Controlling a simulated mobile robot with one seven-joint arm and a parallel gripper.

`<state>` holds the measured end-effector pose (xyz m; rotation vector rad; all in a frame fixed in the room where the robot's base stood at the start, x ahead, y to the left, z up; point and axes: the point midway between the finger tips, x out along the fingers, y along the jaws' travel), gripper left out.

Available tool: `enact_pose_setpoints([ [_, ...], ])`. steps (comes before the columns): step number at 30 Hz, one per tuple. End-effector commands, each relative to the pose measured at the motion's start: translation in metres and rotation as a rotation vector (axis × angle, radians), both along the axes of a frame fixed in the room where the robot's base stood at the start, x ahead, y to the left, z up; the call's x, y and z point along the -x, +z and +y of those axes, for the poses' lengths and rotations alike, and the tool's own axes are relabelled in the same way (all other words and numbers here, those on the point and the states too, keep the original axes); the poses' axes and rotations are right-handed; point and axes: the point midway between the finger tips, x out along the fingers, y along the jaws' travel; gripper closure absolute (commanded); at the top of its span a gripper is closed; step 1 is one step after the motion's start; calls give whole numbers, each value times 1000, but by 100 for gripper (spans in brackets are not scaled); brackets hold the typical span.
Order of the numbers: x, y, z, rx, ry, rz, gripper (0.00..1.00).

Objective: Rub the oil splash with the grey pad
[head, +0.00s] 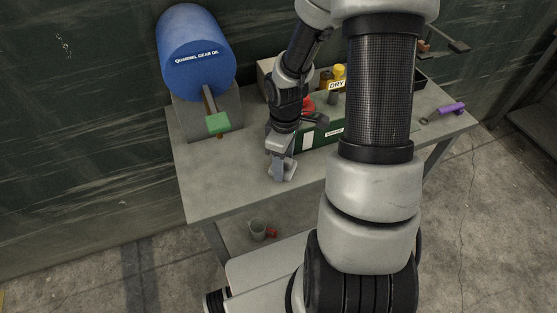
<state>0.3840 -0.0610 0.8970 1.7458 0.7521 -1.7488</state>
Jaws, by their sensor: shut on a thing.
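My gripper (282,172) points down at the worktable (218,175), near its front edge and left of the green box. It is shut on a small grey thing, which looks like the grey pad (290,168). The pad is low, at or just above the tabletop; I cannot tell whether it touches. I cannot make out the oil splash on the grey top; it may be hidden under the pad and gripper.
A blue gear oil drum (197,50) with a green-ended tap (218,123) stands at the table's back left. A green box (318,135) with bottles and a "DRY" label is behind my gripper. A purple tool (452,109) lies far right. A cup (257,230) sits below.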

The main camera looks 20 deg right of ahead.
Motion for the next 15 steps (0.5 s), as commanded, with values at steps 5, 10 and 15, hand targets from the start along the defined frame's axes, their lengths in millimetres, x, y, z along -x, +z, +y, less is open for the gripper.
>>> enact_pose_setpoints([
  [5, -4, 4, -22, 16, -32, -12, 68],
  [10, -5, 3, -16, 17, -30, -15, 68],
  [15, -6, 3, -1, 17, -30, -17, 68],
])
